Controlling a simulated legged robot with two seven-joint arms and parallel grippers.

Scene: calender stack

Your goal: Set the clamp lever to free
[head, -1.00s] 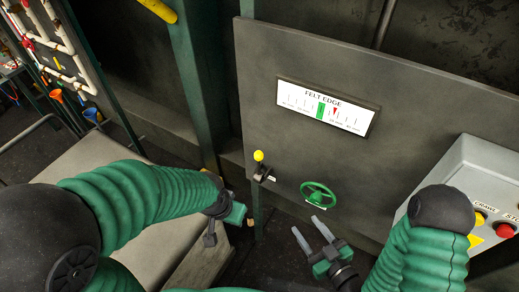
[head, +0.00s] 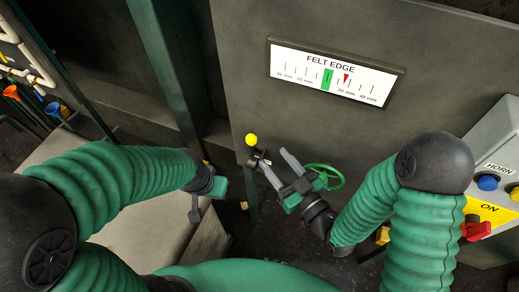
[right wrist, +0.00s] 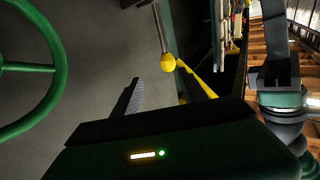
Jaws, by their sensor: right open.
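The clamp lever (head: 251,141) has a yellow ball knob and stands up from a small dark mount on the grey panel. In the right wrist view its knob (right wrist: 168,62) and thin metal shaft show ahead of one grey finger, apart from it. My right gripper (head: 274,158) is open, its fingers pointing up and left at the lever mount, just below and right of the knob. No hold on the lever shows. The fingers partly cover the mount and its label. My left gripper (head: 208,190) is at the left, away from the lever; its jaws are unclear.
A green handwheel (head: 326,177) is close to the right of my right gripper, and at the left in the wrist view (right wrist: 45,68). A FELT EDGE gauge (head: 334,77) is above, its red marker right of the green band. A control box (head: 490,147) is at the right.

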